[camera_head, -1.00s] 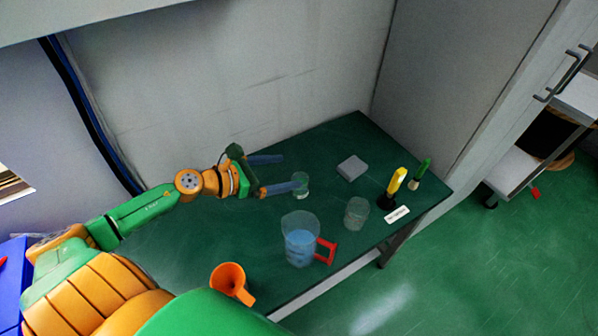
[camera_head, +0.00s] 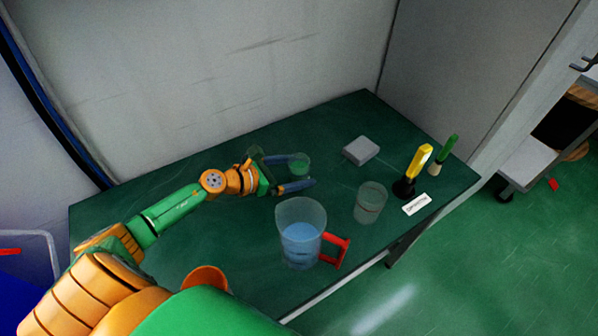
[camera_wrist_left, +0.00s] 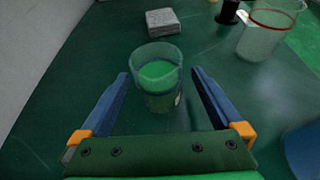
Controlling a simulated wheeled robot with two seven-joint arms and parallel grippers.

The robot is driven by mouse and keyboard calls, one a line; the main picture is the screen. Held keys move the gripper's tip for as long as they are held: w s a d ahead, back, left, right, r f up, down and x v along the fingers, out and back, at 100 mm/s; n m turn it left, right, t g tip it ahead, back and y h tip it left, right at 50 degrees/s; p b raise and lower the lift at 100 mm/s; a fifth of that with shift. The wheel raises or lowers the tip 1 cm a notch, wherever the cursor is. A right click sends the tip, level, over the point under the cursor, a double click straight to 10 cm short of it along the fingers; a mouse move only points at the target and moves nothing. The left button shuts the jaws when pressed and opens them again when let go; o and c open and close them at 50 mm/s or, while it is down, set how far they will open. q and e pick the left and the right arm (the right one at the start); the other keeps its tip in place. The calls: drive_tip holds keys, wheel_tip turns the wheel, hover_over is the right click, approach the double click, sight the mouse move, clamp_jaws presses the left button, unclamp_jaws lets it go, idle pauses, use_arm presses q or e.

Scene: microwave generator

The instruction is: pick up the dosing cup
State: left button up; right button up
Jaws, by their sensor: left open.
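The dosing cup (camera_head: 299,167) is a small clear cup that looks green inside, upright on the dark green table. In the left wrist view, the cup (camera_wrist_left: 158,88) stands centred between the blue fingertips, with a gap on each side. My left gripper (camera_head: 301,170) is open, with one finger on the far side of the cup and one on the near side. In the left wrist view, the open left gripper (camera_wrist_left: 160,74) holds nothing. My right gripper is not in view.
A clear beaker (camera_head: 370,203), grey block (camera_head: 361,150), yellow tool (camera_head: 420,160) in a black base, green-handled tool (camera_head: 445,152) and white label (camera_head: 416,204) are to the right. An orange funnel (camera_head: 207,277) is partly hidden.

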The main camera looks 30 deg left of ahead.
use_arm(q)
drive_tip(key=x, duration=0.2)
drive_tip(key=shift+w+f, duration=0.15)
drive_tip(key=shift+w, duration=0.1)
drive_tip(key=shift+s, duration=0.1)
drive_tip(key=c, duration=1.5)
drive_tip(key=shift+c, duration=0.2)
